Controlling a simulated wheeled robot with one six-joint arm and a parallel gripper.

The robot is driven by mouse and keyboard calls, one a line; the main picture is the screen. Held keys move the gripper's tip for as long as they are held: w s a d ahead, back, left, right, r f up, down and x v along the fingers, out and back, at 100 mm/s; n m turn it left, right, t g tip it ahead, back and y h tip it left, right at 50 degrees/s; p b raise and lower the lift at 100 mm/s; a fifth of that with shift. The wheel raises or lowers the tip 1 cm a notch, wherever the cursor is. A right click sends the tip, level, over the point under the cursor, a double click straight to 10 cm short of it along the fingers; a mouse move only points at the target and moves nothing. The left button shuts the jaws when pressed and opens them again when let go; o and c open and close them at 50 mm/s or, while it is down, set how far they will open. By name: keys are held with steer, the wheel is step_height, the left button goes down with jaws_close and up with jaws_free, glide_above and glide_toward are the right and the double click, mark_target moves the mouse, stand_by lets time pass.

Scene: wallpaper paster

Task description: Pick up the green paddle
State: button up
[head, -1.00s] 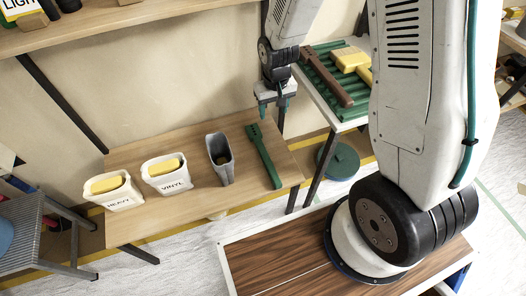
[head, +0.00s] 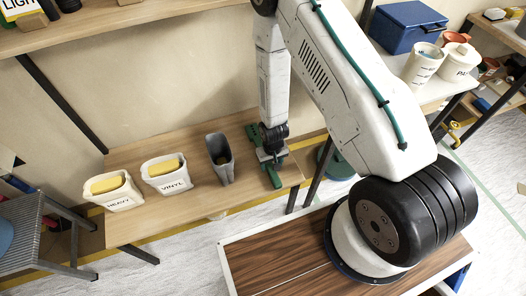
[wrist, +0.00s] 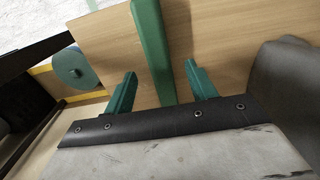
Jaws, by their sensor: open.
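The green paddle (head: 274,178) lies on the wooden shelf table, to the right of the grey holder; my gripper covers its middle in the head view. In the wrist view the paddle (wrist: 152,45) runs as a green bar between the two green fingers. My gripper (wrist: 160,88) is open, with one finger on either side of the paddle and a gap to each. In the head view my gripper (head: 271,160) is low over the paddle. Whether the fingers reach the table is hard to tell.
A grey holder (head: 220,160) stands close left of the paddle. White tubs marked VINYL (head: 164,172) and HEAVY (head: 113,190), with yellow blocks, stand further left on the table (head: 215,200). A round green lid-like thing (wrist: 74,68) is beyond the table edge.

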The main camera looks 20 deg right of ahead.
mark_target(271, 169)
step_height(271, 169, down, 4)
steer(key=shift+w+f, duration=0.1)
steer(key=c, duration=1.1)
steer(key=shift+o, duration=0.2)
steer(key=shift+r, duration=0.25)
step_height(271, 169, up, 10)
steer(key=shift+f, duration=0.15)
steer(key=shift+o, duration=0.3)
